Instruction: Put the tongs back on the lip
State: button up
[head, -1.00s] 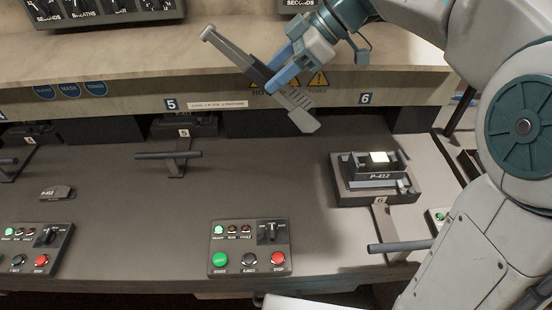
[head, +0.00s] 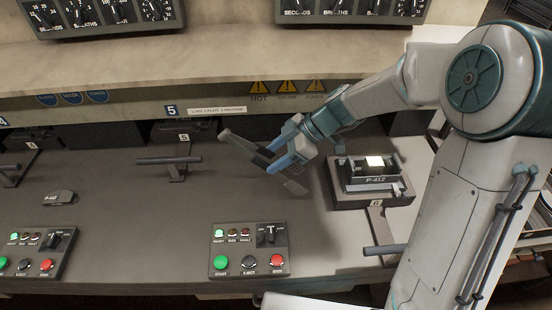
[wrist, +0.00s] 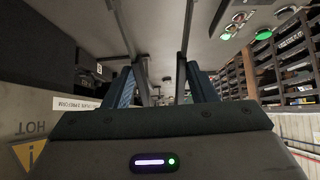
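I cannot tell whether the tongs touch the bench. In the wrist view my gripper (wrist: 161,85) shows both blue fingers, but the grip is hard to make out there. A pale ledge with a front lip (head: 130,117) runs behind, carrying labels and warning signs.
The P-412 fixture (head: 372,190) with a bright block stands just right of the tongs. A T-shaped handle (head: 168,160) stands to the left. A button box (head: 249,250) is at the front. The grey bench (head: 120,210) is clear between them.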

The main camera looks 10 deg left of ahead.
notch_tip(320, 180, down, 2)
jog(key=shift+f, duration=0.15)
jog(key=shift+w+f+b, duration=0.1)
jog(key=shift+f+b, duration=0.15)
jog(key=shift+b, duration=0.05)
jog(key=o, duration=0.5)
jog(key=shift+r, duration=0.15)
